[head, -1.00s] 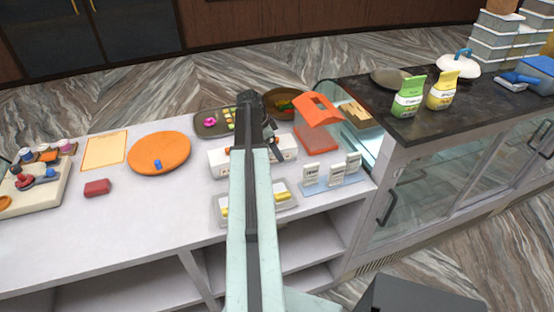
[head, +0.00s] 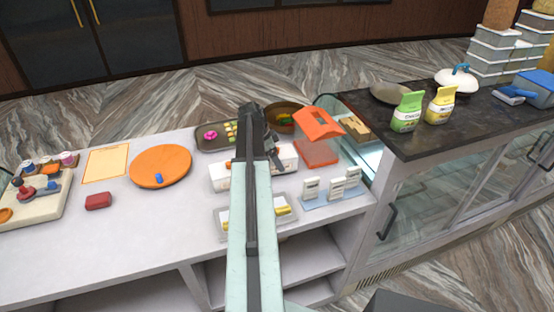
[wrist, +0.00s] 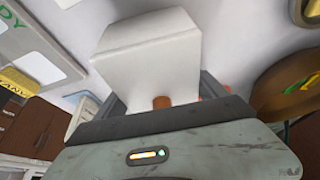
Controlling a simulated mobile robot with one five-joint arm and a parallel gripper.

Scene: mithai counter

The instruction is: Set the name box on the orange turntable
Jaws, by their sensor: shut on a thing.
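The orange turntable (head: 172,160) is a flat round disc on the white counter, left of my arm in the head view. A small blue piece (head: 158,179) shows on its near part. A white box (head: 221,176), which I take for the name box, shows on both sides of my arm. My gripper (head: 262,148) is over it, partly hidden by my arm. In the wrist view the white box (wrist: 150,55) fills the space between the jaws, with a small orange-brown spot at its lower edge. My gripper is shut on it. I cannot tell whether it touches the counter.
A clear tray with yellow pieces (head: 283,211) stands in front of the box. A red block (head: 98,201) lies near the turntable.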

